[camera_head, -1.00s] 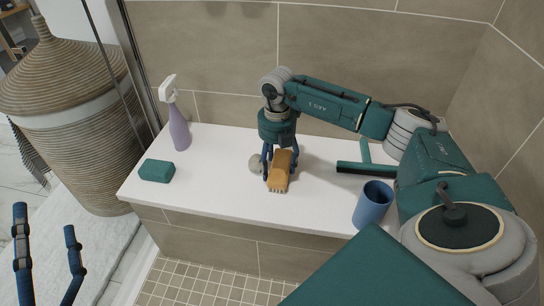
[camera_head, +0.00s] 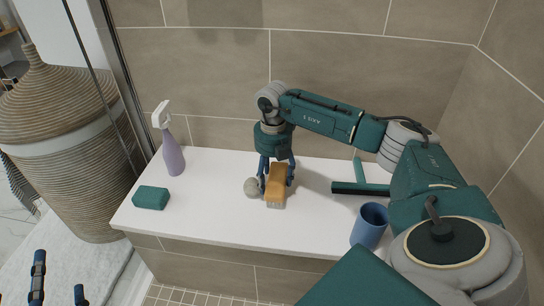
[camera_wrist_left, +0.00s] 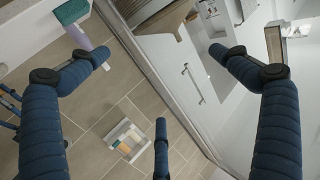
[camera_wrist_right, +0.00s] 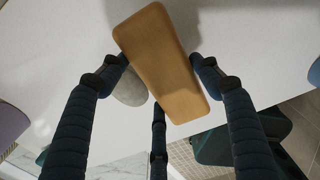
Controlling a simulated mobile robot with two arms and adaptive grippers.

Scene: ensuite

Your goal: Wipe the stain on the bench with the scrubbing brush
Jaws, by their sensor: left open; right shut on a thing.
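The scrubbing brush (camera_head: 276,182) has an orange-brown wooden back. My right gripper (camera_head: 276,180) is shut on it, fingers on both sides, over the middle of the white bench (camera_head: 210,215). The brush back also fills the upper middle of the right wrist view (camera_wrist_right: 160,62). A round grey patch (camera_head: 252,188), apparently the stain, shows on the bench just left of the brush. In the right wrist view the patch (camera_wrist_right: 130,90) is partly hidden by the brush and a finger. I cannot tell whether the bristles touch the bench. My left gripper (camera_head: 58,273) is open and empty, left of the bench.
On the bench, a purple spray bottle (camera_head: 173,155) and a green sponge (camera_head: 151,198) stand at the left. A blue cup (camera_head: 369,226) and a green squeegee (camera_head: 361,188) are at the right. Tiled walls close the back and right. A wicker basket (camera_head: 65,150) stands left.

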